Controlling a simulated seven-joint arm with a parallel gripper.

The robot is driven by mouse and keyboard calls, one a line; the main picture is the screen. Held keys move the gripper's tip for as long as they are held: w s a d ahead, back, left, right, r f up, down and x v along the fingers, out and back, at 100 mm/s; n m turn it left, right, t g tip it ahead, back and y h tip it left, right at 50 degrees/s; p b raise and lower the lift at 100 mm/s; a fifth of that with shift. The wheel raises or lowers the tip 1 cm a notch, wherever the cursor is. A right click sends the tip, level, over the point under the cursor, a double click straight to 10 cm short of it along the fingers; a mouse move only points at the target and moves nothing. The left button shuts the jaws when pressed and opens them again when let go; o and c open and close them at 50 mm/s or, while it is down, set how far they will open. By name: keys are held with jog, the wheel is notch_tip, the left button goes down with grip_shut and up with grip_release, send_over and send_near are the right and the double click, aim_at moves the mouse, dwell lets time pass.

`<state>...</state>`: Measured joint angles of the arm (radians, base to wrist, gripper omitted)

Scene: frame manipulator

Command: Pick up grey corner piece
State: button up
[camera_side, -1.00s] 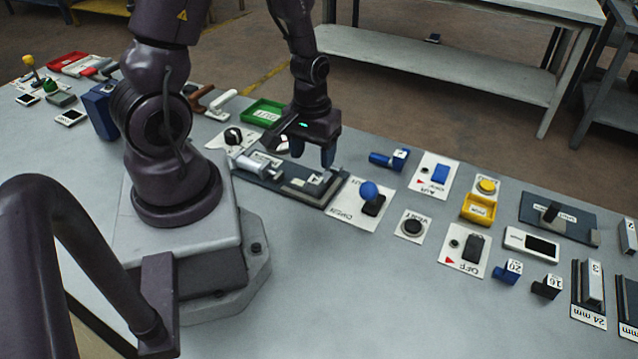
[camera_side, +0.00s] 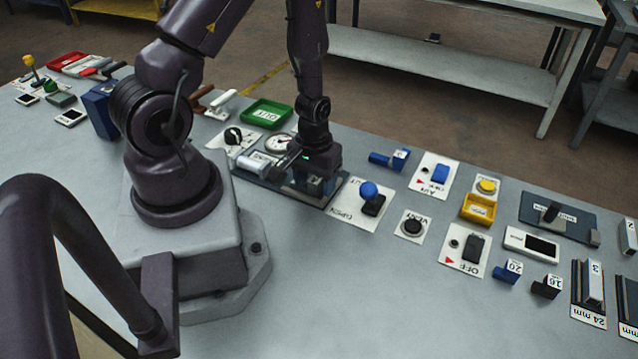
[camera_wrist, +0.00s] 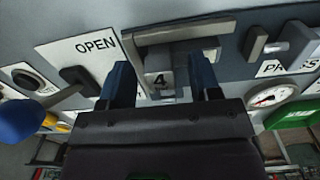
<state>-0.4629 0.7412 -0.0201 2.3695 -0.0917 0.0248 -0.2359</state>
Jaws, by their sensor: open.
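The grey corner piece (camera_wrist: 160,66), a grey block with a label marked 4, sits in the angle of an L-shaped grey fixture (camera_wrist: 185,32) in the wrist view. My gripper (camera_wrist: 161,76) is open, with one blue finger on each side of the piece. I see narrow gaps beside it and cannot tell whether either finger touches it. In the side view my gripper (camera_side: 316,186) is low over the dark fixture plate (camera_side: 268,184) and hides the piece.
A silver cylinder (camera_side: 252,162) and a gauge (camera_side: 278,144) are left of my gripper. A blue-knobbed lever (camera_side: 370,192) on a white OPEN plate stands close on the right. A green tray (camera_side: 267,113) is behind.

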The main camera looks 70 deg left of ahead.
jog(key=c, duration=1)
jog(key=shift+r, duration=0.1)
